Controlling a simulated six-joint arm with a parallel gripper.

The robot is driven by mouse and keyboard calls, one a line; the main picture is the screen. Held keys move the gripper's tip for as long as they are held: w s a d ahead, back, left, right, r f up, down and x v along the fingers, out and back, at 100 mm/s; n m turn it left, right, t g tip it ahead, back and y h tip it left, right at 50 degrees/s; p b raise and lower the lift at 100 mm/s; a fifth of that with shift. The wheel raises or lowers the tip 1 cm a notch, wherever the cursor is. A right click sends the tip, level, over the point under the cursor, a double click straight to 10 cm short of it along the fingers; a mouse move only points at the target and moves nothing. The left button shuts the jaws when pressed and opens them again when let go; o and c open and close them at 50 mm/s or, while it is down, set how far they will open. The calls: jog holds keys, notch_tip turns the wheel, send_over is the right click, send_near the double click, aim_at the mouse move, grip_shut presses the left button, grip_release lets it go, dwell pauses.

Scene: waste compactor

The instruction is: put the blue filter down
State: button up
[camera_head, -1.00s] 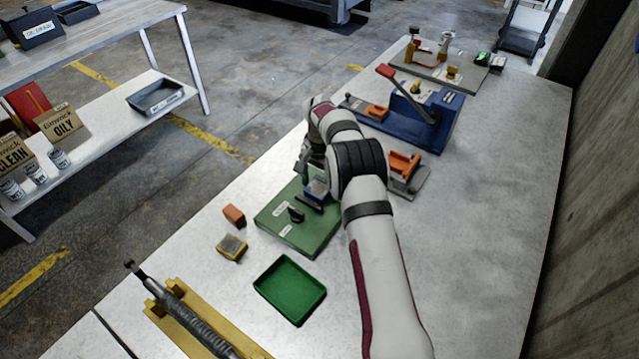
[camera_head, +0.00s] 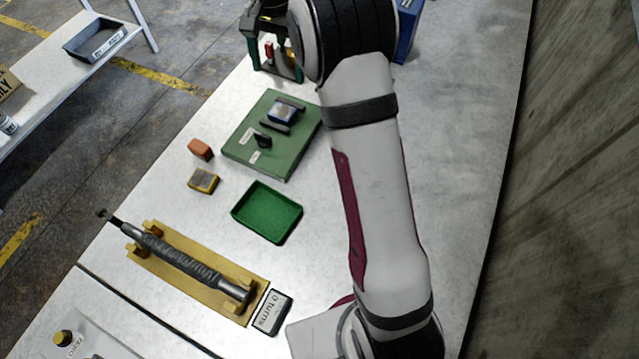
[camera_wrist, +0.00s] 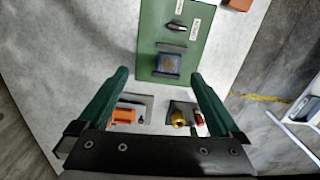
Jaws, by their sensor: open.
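The blue filter (camera_head: 283,112) is a small block with a grey-brown top. It sits on the green board (camera_head: 247,160), between dark rails near the board's far end. In the wrist view the filter (camera_wrist: 168,64) shows on the green board (camera_wrist: 150,20). My gripper (camera_head: 277,66) is open, with its green fingers past the far end of the board and apart from the filter. The wrist view shows the open fingers (camera_wrist: 160,76) with nothing held between them.
An orange block (camera_head: 201,149) and a yellow-sided block (camera_head: 204,181) lie left of the board. An empty green tray (camera_head: 267,211) is nearer. An orange-topped fixture (camera_wrist: 124,115) and a yellow knob (camera_wrist: 178,118) show between my fingers in the wrist view.

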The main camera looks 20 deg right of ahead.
jog(key=s+a+r+n, duration=0.1)
jog(key=s+r, duration=0.2)
jog(key=s, duration=0.5)
jog(key=s+a+r, duration=0.1)
jog(key=s+r, duration=0.2)
jog(key=s, duration=0.4)
jog(key=s+f, duration=0.3)
jog(key=s, duration=0.7)
jog(key=s+a+f+n+y, duration=0.1)
jog(key=s+f, duration=0.1)
jog(key=s, duration=0.8)
jog(key=shift+s+a+f+n, duration=0.15)
jog(key=shift+s+f+n, duration=0.15)
jog(key=shift+s+f, duration=0.1)
